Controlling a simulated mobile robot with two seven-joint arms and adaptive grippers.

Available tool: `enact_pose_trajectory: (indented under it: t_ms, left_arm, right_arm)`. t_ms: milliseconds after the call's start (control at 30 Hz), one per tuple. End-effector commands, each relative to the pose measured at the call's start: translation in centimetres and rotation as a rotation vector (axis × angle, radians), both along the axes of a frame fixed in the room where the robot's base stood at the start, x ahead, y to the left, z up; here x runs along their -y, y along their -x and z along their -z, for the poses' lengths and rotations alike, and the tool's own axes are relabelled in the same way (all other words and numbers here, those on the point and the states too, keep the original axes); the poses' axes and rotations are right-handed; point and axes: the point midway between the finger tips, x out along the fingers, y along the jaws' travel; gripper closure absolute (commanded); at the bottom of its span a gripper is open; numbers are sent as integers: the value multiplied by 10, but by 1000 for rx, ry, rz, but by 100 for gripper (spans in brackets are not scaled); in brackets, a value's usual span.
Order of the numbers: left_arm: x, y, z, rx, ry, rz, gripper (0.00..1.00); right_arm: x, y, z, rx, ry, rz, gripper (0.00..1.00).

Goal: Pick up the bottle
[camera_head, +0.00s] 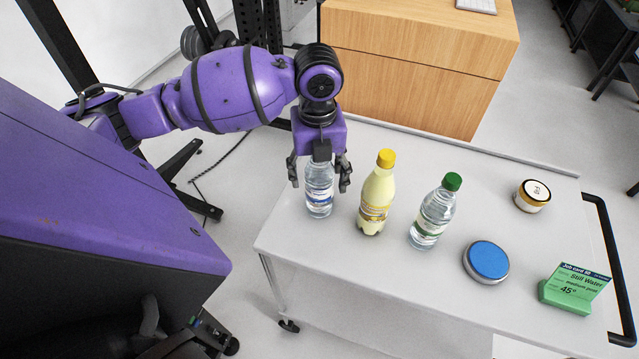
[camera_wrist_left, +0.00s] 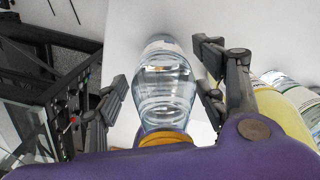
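My left gripper (camera_head: 319,182) is above and around this bottle, one finger on each side. In the left wrist view the clear bottle (camera_wrist_left: 165,85) lies between the spread fingers, with gaps on both sides. A yellow bottle (camera_head: 376,198) and a clear bottle with a green cap (camera_head: 434,214) stand upright to the right. My right gripper is not in view.
A wooden cabinet (camera_head: 415,75) stands behind. The yellow bottle is close beside my right-hand finger.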

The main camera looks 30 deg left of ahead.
Motion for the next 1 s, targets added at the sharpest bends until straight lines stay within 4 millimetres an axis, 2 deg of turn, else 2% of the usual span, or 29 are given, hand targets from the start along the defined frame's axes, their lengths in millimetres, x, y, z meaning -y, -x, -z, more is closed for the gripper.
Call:
enact_pose_trajectory:
  t_ms: [67, 467, 767, 1000]
  left_arm:
    - [0, 0, 0, 0, 0, 0, 48]
    - [0, 0, 0, -1, -1, 0, 100]
    - [0, 0, -3, 1, 0, 0, 100]
    - [0, -2, -26, 6, 2, 0, 100]
  right_arm:
    - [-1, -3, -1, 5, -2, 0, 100]
    - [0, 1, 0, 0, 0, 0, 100]
    - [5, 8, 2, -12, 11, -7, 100]
    - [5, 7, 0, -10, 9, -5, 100]
